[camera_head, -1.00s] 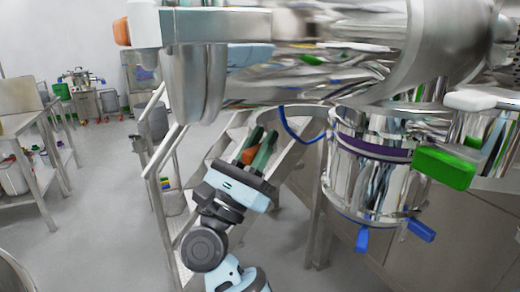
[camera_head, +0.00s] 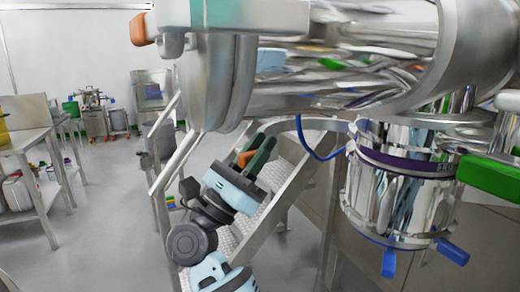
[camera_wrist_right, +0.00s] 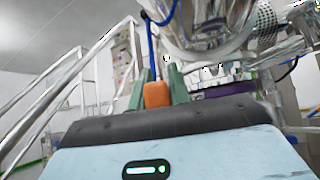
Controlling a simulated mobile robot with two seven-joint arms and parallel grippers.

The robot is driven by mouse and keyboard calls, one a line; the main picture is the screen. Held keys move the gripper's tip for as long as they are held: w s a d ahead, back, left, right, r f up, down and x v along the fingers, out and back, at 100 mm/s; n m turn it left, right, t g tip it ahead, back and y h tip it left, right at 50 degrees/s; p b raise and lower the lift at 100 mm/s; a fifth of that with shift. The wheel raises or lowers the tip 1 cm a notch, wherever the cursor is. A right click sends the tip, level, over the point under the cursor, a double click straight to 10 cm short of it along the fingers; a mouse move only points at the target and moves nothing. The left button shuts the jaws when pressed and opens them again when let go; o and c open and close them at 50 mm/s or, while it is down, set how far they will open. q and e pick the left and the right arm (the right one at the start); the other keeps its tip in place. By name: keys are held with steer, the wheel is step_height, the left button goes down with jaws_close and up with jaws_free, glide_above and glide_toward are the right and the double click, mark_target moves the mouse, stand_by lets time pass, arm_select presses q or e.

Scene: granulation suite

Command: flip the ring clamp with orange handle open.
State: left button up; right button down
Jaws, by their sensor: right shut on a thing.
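My right gripper (camera_head: 256,150) has a pale blue body and dark green fingers. It is low in the middle of the head view, in front of the metal stairs. Its fingers are shut on an orange block (camera_head: 244,158), which also shows between the fingers in the right wrist view (camera_wrist_right: 157,94). I cannot tell what the block is attached to. Another orange handle (camera_head: 143,27) sticks out at the upper left, beside a thick steel ring (camera_head: 240,80) on the large horizontal machine part. I cannot tell which is the task's clamp handle. My left gripper is not in view.
A shiny steel vessel (camera_head: 400,200) with a purple band and blue handles hangs right of my gripper. A green handle (camera_head: 490,177) is at the right edge. A blue hose (camera_head: 305,140) loops nearby. Stair rails (camera_head: 178,160) stand close left. Open floor lies further left.

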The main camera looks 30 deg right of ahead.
steer(key=shift+w+r, duration=0.1)
steer(key=shift+r, duration=0.1)
steer(key=c, duration=1.6)
jaws_free()
steer(key=shift+o, duration=1.4)
steer(key=shift+w+f+t, duration=0.15)
steer(key=shift+w+t, duration=0.15)
steer(key=shift+s, duration=0.1)
steer(key=shift+a+f, duration=0.15)
steer(key=b+v, duration=0.2)
steer(key=v, duration=0.5)
steer(key=shift+a+b, duration=0.2)
steer(key=shift+b, duration=0.1)
steer(key=shift+f, duration=0.1)
